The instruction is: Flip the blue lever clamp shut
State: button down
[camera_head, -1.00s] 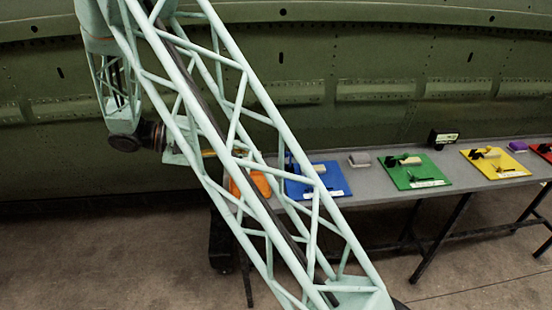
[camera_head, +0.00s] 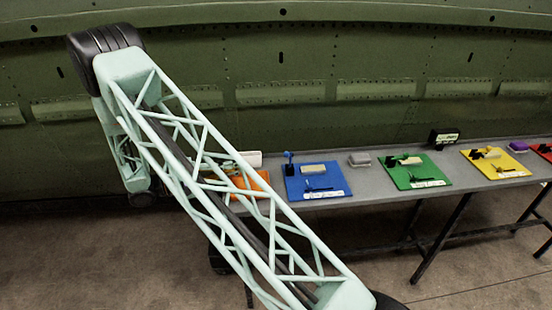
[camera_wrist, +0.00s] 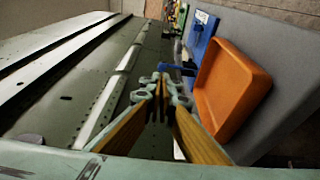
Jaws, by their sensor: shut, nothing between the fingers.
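The blue board (camera_head: 335,173) lies on the bench in the head view, with a cream block and a dark part on it. The blue lever clamp (camera_head: 288,156) stands at its left back corner with its handle upright. In the wrist view the blue board (camera_wrist: 203,33) is beyond the orange tray, and the blue lever (camera_wrist: 180,69) sticks out to the left from it. My gripper (camera_wrist: 160,80) is shut and empty. Its tips appear just left of and below the lever in the picture; I see no clear contact. In the head view my arm hides the gripper.
An orange tray (camera_head: 256,181) lies left of the blue board, partly behind my arm. A green board (camera_head: 427,172) and a yellow board (camera_head: 505,163) lie to the right on the grey bench (camera_head: 372,184). The green fuselage wall (camera_head: 300,120) rises behind the bench.

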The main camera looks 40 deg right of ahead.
jog(key=shift+w+f, duration=0.3)
jog(key=shift+f, duration=0.2)
jog(key=shift+d, duration=0.1)
jog(key=b+x, duration=0.1)
jog(key=x, duration=1.3)
jog(key=shift+r, duration=0.2)
